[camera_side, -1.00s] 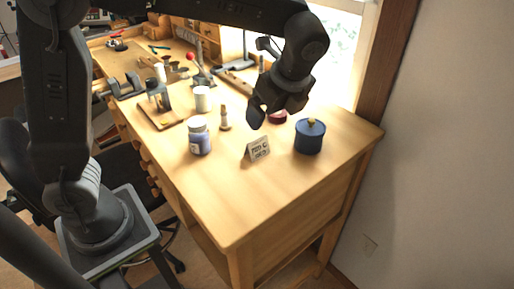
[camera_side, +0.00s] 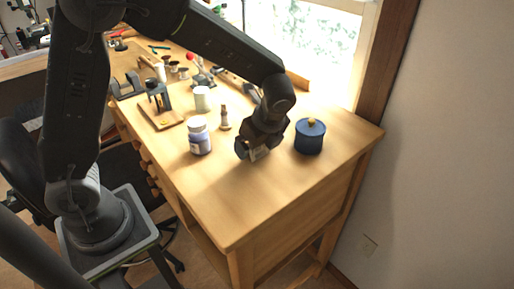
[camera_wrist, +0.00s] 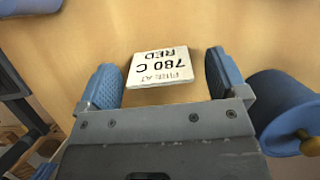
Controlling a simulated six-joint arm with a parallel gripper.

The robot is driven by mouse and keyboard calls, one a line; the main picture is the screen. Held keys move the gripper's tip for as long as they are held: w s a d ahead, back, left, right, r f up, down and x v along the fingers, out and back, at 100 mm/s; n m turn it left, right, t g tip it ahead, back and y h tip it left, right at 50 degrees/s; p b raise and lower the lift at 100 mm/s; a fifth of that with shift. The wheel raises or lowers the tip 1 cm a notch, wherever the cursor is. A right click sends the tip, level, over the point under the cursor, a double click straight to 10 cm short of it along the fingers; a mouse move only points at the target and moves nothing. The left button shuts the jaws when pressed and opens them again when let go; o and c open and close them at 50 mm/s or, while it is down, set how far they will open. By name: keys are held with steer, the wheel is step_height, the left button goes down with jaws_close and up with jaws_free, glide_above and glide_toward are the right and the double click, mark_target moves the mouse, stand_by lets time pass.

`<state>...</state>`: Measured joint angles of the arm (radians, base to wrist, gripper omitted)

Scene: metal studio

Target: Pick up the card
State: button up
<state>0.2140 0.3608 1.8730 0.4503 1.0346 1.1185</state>
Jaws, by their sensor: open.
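The card (camera_wrist: 160,67) is a small white card with dark printing, including "780 C" and "RED". In the wrist view it sits on the wooden desk between the two blue fingers of my gripper (camera_wrist: 165,80), with a gap on each side. In the side view my gripper (camera_side: 251,152) is down low at the card, near the desk top. There the card (camera_side: 258,153) is mostly hidden behind the gripper, with a small pale part showing.
A blue lidded pot (camera_side: 309,137) stands close on the right of my gripper. A jar with a white lid (camera_side: 199,138) and a small slim bottle (camera_side: 224,118) stand to the left. The desk's front part (camera_side: 235,205) is clear.

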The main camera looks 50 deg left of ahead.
steer(key=shift+f, duration=0.15)
steer(key=c, duration=1)
